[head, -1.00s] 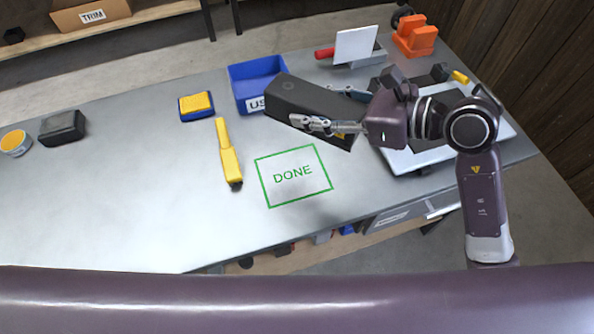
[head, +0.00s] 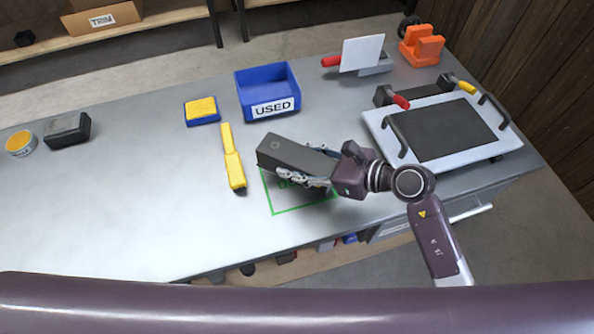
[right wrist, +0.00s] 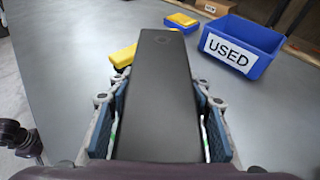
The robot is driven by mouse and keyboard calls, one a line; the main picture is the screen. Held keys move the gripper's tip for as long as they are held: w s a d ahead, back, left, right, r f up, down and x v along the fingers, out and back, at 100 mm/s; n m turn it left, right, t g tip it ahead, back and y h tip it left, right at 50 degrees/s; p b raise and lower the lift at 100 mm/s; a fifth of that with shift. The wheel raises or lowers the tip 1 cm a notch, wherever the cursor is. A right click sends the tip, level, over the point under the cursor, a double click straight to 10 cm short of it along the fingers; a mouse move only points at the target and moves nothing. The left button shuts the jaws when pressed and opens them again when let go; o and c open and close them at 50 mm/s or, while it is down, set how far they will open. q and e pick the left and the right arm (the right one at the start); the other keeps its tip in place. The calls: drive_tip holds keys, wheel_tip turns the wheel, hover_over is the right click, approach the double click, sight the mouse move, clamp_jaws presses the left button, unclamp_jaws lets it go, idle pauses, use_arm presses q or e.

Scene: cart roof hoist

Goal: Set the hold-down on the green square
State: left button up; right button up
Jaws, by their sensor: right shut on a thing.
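The hold-down is a long dark grey block (head: 292,153) in the head view, held over the green square (head: 293,208) marked on the table. My right gripper (head: 305,176) is shut on it, with a finger along each side. In the right wrist view the block (right wrist: 160,95) stretches forward between the two finger pads. The block and gripper hide most of the square and its lettering; its lower edge and corners show. I cannot tell whether the block touches the table. My left gripper is not in view.
A yellow-handled tool (head: 232,160) lies just left of the square. Behind are a blue USED bin (head: 268,90) and a yellow-topped blue block (head: 202,110). A white plate with a dark pad (head: 487,153) lies to the right. The table's left part is mostly clear.

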drive_tip(key=shift+f, duration=2.3)
drive_tip(key=shift+f+b, duration=0.2)
drive_tip(key=shift+b, duration=0.15)
drive_tip(key=o, duration=1.3)
drive_tip(key=shift+r, duration=0.1)
